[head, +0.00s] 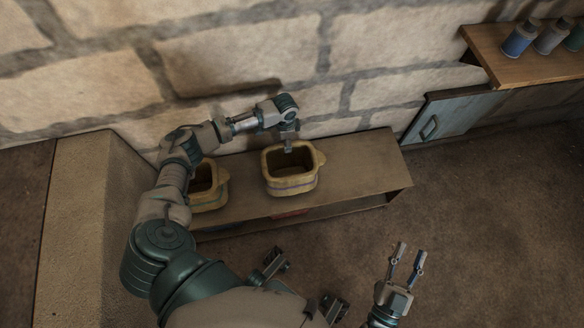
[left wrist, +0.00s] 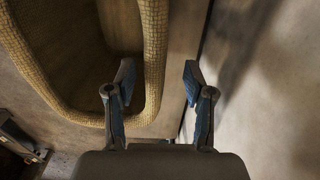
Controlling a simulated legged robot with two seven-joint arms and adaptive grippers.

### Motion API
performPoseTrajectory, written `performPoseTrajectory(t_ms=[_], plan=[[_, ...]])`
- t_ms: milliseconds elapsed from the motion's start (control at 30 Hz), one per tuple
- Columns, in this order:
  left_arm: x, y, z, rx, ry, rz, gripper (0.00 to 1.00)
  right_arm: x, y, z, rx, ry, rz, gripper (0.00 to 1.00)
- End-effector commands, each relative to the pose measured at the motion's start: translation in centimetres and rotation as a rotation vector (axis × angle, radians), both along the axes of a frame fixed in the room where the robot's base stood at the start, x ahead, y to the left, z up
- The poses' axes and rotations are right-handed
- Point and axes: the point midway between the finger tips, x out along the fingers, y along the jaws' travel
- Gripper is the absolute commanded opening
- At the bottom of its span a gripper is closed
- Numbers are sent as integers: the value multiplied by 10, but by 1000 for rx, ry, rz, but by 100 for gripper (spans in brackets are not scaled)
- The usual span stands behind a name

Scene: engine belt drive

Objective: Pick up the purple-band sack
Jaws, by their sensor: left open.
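An open tan sack (head: 291,183) with a dull purplish band around its lower side stands upright on the low bench. My left gripper (head: 288,147) points down at the far rim of this sack. In the left wrist view its fingers (left wrist: 158,82) are apart, and the woven rim (left wrist: 153,50) of a sack shows between them; I cannot tell whether they touch it. My right gripper (head: 410,252) is open and empty, low at the right, away from the sacks.
A second open sack (head: 213,200) stands left of the first, partly hidden by my left arm; its band colour is unclear. The bench (head: 362,165) is bare to the right. A stone wall rises behind. A wooden shelf (head: 490,45) holds several spools (head: 520,40).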

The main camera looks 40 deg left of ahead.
Motion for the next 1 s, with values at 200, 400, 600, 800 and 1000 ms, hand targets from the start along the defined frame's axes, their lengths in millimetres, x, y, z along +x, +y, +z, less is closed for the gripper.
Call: performPoseTrajectory(t_ms=[200, 400, 600, 800, 1000], plan=[[0, -4, -9, 4, -1, -1, 53, -4, -5, 8, 32, -78, 1, 40], [-6, -3, -36, 8, 3, -1, 53, -19, -9, 27, 95, -265, -3, 40], [-6, 0, -55, 1, 0, 0, 53, -36, -8, 45, 141, -417, -6, 40], [-5, 0, -55, 2, -3, 0, 53, -40, -9, 50, 151, -450, -8, 40], [-5, -2, -54, 4, -3, -1, 31, -40, -11, 50, 154, -448, -7, 40]])
